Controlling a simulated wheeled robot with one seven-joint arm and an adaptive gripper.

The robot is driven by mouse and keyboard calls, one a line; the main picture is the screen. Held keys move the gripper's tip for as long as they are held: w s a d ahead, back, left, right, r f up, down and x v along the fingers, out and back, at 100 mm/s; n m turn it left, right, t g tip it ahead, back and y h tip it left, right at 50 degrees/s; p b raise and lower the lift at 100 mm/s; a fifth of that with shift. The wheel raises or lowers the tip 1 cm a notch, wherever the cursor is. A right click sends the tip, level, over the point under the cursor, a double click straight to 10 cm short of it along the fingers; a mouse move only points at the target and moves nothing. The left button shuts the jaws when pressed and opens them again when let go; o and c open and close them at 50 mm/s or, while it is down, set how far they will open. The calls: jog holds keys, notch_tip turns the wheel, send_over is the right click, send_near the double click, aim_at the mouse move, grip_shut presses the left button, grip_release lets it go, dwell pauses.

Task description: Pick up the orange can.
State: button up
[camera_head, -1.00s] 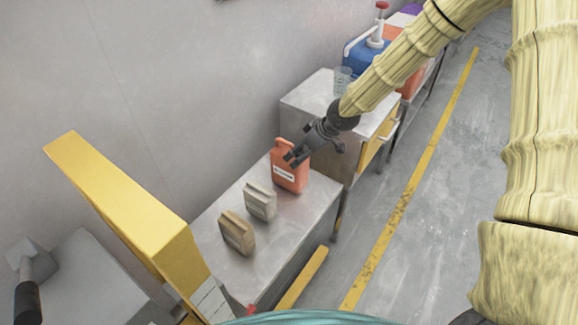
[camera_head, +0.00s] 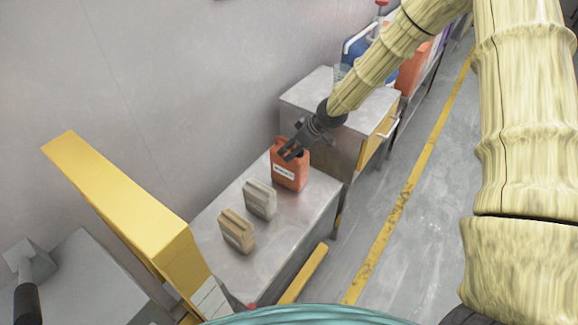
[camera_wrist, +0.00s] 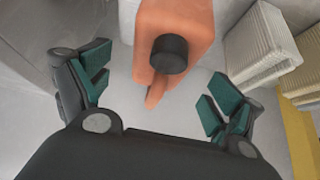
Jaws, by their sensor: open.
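The orange can (camera_head: 290,172) stands upright on the metal table, with a white label on its front. In the wrist view its orange body (camera_wrist: 180,22) and black cap (camera_wrist: 169,54) show at the top middle. My gripper (camera_head: 287,152) is at the top of the can in the head view and hides part of its upper end. In the wrist view my gripper (camera_wrist: 157,98) is open, with the can's cap and handle between and slightly beyond its two fingers. No contact with the can is visible.
Two ribbed containers, a grey one (camera_head: 260,199) and a tan one (camera_head: 237,231), stand on the metal table (camera_head: 285,236) left of the can. A metal cabinet (camera_head: 318,113) stands behind. A yellow post (camera_head: 125,205) rises at the left, and the wall is close behind the table.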

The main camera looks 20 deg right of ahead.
aim_at(291, 150)
jog(key=shift+s+p+x, duration=0.15)
jog(key=shift+p+x, duration=0.05)
jog(key=shift+x, duration=0.95)
jog(key=shift+s+p+x, duration=0.15)
jog(key=shift+p+x, duration=0.05)
jog(key=shift+x, duration=0.95)
jog(key=shift+d+f, duration=0.1)
jog(key=shift+f, duration=0.05)
jog(key=c, duration=2)
